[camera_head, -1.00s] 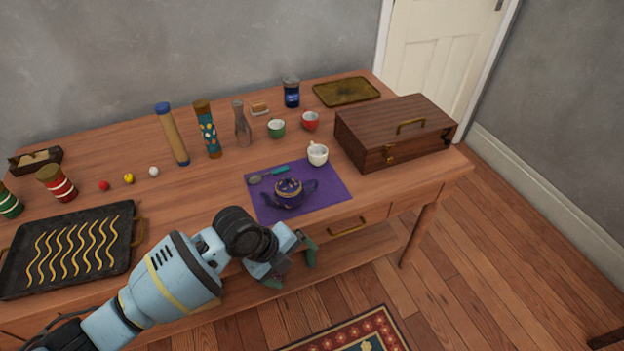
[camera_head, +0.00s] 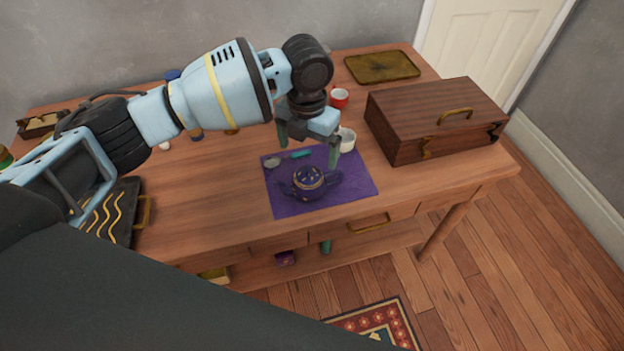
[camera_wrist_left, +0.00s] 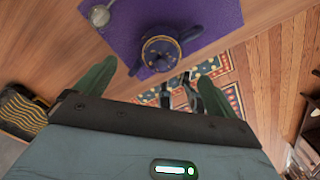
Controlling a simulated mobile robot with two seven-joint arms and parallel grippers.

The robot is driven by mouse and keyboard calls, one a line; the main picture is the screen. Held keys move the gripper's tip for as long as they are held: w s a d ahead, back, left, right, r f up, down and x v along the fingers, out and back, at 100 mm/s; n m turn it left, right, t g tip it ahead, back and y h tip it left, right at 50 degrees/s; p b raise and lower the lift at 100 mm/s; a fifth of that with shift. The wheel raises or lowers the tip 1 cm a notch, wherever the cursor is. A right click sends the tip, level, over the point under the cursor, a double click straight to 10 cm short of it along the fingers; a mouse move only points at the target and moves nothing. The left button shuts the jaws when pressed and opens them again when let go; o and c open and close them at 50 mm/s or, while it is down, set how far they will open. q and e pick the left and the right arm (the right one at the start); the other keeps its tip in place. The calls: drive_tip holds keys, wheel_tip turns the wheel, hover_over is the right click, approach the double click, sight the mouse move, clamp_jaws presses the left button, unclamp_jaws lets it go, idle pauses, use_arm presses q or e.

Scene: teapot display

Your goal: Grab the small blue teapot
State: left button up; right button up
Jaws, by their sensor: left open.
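The small blue teapot (camera_head: 308,182) with gold trim stands upright on the purple mat (camera_head: 355,196) near the table's front edge. It also shows in the left wrist view (camera_wrist_left: 160,52), beyond and between the fingers. My left gripper (camera_head: 309,150) is open and empty, fingers pointing down. In the head view it is above the back part of the mat, just behind the teapot and apart from it. My right gripper is not in view.
A spoon (camera_head: 273,162) with a teal handle lies on the mat behind the teapot. A white cup (camera_head: 347,138) stands close by the right finger.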

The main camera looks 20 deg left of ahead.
sight(308, 166)
use_arm(q)
drive_tip(key=shift+f, duration=1.3)
drive_tip(key=shift+s+d+f, duration=0.1)
drive_tip(key=shift+s+f, duration=0.05)
drive_tip(key=shift+f, duration=1.15)
drive_tip(key=shift+s+d+f, duration=0.1)
drive_tip(key=shift+s+f, duration=0.05)
drive_tip(key=shift+f, duration=1.1)
drive_tip(key=c, duration=1.2)
